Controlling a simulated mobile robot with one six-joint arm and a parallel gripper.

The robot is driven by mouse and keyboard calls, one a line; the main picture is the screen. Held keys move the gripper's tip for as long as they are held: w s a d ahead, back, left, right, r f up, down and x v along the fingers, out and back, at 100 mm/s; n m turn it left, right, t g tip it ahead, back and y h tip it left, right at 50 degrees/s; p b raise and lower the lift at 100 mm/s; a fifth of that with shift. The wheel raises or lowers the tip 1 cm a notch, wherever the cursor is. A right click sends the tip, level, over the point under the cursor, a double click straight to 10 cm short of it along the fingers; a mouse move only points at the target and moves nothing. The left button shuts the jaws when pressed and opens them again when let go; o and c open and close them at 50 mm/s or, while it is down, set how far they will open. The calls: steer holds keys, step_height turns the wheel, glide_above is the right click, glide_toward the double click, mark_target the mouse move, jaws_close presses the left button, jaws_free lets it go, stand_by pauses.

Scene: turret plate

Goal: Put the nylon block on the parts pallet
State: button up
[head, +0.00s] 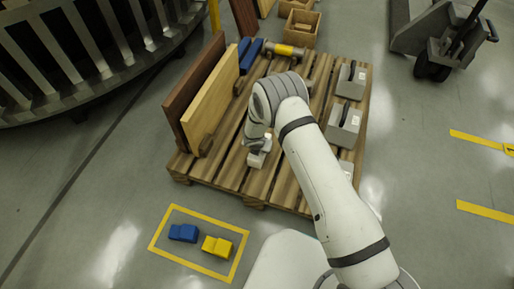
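The wooden parts pallet (228,176) lies on the floor in the middle of the head view, its slats partly covered by my arm. My gripper (260,145) points down over the front middle of the pallet. A small white block-like piece (255,159) shows right at its tip, low over or on the slats. It may be the nylon block, but it is too small to tell it from the fingers. I cannot tell whether the gripper is shut on it or whether it touches the pallet.
Two upright boards (211,95) stand at the pallet's left. Blue pieces (249,53) and a yellow-banded cylinder (284,50) lie at its back. Grey labelled blocks (343,122) line the right. A blue block (183,233) and a yellow block (217,246) lie inside a yellow floor outline.

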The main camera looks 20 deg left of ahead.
steer(key=shift+f, duration=0.15)
steer(key=o, duration=1.4)
steer(key=shift+c, duration=0.2)
steer(key=shift+s+r, duration=0.1)
steer(key=shift+r, duration=0.45)
steer(key=p+v, duration=0.3)
steer(key=v, duration=0.8)
steer(key=shift+s+r+p, duration=0.1)
steer(key=shift+s+p, duration=0.05)
steer(key=shift+p, duration=0.25)
